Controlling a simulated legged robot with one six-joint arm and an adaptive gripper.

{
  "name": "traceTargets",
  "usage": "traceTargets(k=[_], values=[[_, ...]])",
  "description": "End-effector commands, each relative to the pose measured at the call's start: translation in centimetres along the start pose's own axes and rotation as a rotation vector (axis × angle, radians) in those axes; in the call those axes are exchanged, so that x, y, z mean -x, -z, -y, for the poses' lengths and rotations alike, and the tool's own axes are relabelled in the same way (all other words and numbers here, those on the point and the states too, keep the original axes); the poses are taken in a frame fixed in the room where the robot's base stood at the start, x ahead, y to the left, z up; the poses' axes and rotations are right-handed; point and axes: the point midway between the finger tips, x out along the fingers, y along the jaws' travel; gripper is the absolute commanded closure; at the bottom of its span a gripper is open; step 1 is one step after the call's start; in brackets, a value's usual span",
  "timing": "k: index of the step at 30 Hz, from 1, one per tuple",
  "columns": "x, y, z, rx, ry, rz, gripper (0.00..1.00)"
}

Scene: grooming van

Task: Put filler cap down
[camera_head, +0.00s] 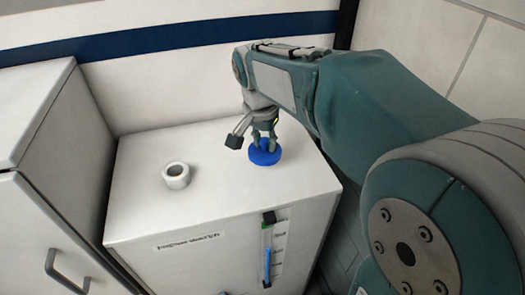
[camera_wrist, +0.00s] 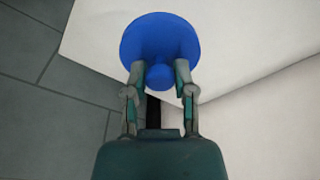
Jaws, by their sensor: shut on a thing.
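The blue round filler cap (camera_head: 265,155) is at the right part of the white tank's top (camera_head: 215,190), near its right edge. My gripper (camera_head: 265,138) points down over it and is shut on the cap's knob. In the wrist view the two fingers (camera_wrist: 160,76) hold the knob of the cap (camera_wrist: 160,38) from either side. I cannot tell for sure whether the cap's underside touches the tank top. The white filler neck (camera_head: 176,176) stands open and uncovered on the left part of the top.
The tank front has a fresh-water label (camera_head: 187,241) and a level gauge (camera_head: 268,255) with blue in it. A white cabinet with a handle (camera_head: 65,275) stands at the left. A wall with a blue stripe is behind. The tank top between neck and cap is clear.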

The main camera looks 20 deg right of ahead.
Motion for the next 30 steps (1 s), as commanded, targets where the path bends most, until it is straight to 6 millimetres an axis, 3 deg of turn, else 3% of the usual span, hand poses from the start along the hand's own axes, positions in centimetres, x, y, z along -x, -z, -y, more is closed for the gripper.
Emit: traceTargets(k=[3, 10, 16, 28, 29, 30], values=[[-2.1, 0.8, 0.9, 0.000, -0.006, 0.000, 0.98], [-4.1, 1.7, 1.8, 0.002, -0.006, -0.004, 0.98], [-7.0, 1.8, 1.6, 0.002, -0.004, -0.001, 0.98], [-7.7, 1.6, 1.7, 0.002, -0.003, -0.002, 0.98], [-7.6, 1.6, 1.7, 0.002, -0.003, -0.003, 0.53], [-7.6, 1.6, 1.7, 0.002, -0.003, -0.003, 0.35]])
